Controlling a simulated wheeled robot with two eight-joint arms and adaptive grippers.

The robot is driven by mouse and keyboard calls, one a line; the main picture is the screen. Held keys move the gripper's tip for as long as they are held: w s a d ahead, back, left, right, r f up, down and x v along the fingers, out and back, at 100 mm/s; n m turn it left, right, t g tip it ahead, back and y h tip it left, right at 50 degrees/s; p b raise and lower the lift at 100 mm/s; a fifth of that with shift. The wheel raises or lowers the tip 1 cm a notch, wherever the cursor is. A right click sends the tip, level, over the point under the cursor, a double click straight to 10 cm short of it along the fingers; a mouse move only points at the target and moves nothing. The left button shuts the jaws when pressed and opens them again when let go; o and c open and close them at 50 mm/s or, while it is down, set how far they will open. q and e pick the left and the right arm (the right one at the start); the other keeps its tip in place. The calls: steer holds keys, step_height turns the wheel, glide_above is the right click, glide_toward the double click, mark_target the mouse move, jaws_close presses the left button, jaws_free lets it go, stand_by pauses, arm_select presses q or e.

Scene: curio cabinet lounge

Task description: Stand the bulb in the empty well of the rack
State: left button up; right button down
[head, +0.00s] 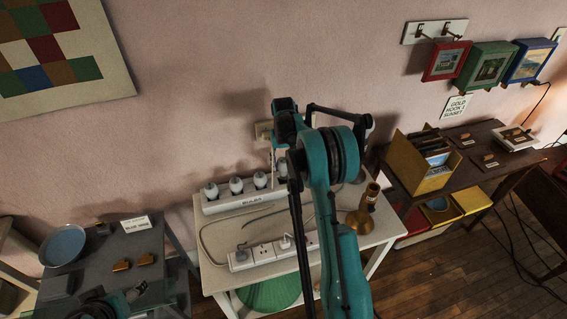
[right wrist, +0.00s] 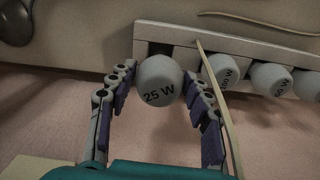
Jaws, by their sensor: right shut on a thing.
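The bulb (right wrist: 158,88), white and marked 25 W, sits between the two fingers of my right gripper (right wrist: 159,73) in the right wrist view. The gripper is shut on it. The white rack (head: 240,203) stands on the pale table in the head view, with several bulbs in a row. In the right wrist view the rack (right wrist: 240,43) lies just behind the held bulb, at the end of the row. A dark opening shows behind the bulb; its base is hidden, so I cannot tell whether it is seated. My left gripper (head: 115,303) shows only partly at the bottom left.
A power strip (head: 268,253) with a cable lies in front of the rack. A brass lamp (head: 361,215) stands at the table's right. A dark table with a blue plate (head: 63,246) is at left. A yellow box (head: 418,170) stands on the right table.

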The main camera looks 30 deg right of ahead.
mark_target(283, 171)
steer(key=shift+f, duration=0.15)
steer(key=shift+f+b, duration=1.8)
steer(key=shift+f, duration=0.8)
steer(key=c, duration=0.6)
jaws_free()
steer(key=shift+r, duration=0.2)
step_height(283, 171, up, 12)
steer(key=shift+f, duration=0.15)
